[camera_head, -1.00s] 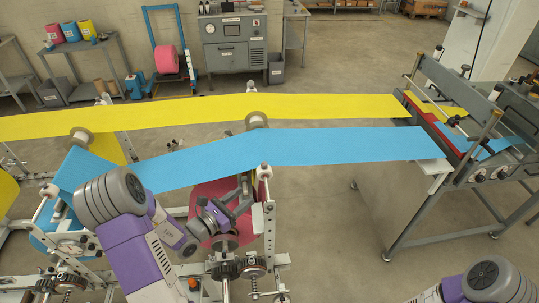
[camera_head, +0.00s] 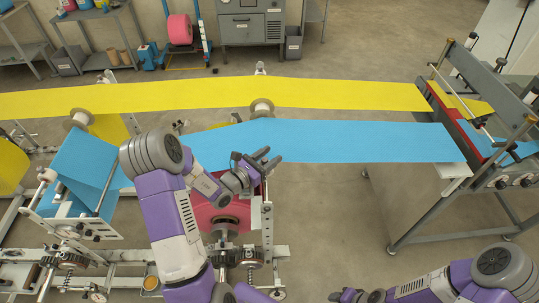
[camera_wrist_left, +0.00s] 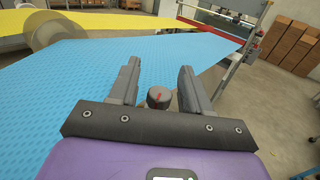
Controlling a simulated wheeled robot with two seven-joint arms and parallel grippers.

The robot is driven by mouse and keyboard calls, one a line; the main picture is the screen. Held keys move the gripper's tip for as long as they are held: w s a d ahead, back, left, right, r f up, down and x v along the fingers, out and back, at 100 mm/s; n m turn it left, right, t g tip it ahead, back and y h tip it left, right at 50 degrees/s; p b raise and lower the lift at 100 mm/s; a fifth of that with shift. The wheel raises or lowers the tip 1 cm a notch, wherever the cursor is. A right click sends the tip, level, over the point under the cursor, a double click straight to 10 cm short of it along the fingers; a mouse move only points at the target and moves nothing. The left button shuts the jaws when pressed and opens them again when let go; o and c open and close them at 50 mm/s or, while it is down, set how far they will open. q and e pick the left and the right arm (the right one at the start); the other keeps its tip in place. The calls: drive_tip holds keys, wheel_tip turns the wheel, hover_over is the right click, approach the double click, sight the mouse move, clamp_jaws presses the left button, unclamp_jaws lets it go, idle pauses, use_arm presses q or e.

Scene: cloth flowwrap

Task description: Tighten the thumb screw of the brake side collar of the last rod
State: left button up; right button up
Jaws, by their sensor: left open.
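My left gripper (camera_head: 266,158) is open, just above the near edge of the blue web, at the top of an upright post (camera_head: 267,215). In the left wrist view its two fingers (camera_wrist_left: 157,88) stand apart, with a dark round knob with a red mark (camera_wrist_left: 158,98) seen between them, not clasped. I cannot tell if this knob is the thumb screw. The red-pink roll (camera_head: 205,215) sits below on its rod, whose near end has a hub (camera_head: 226,228). No collar can be made out clearly. My right gripper (camera_head: 346,295) is low at the bottom edge, its jaws unclear.
The blue web (camera_head: 350,141) and yellow web (camera_head: 340,94) run right to the machine (camera_head: 497,150). Another stand with a white frame (camera_head: 80,230) is at the left. The floor (camera_head: 330,210) is clear right of the post.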

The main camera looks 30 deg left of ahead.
use_arm(q)
drive_tip(key=shift+w, duration=0.1)
clamp_jaws()
drive_tip(key=shift+h, duration=0.3)
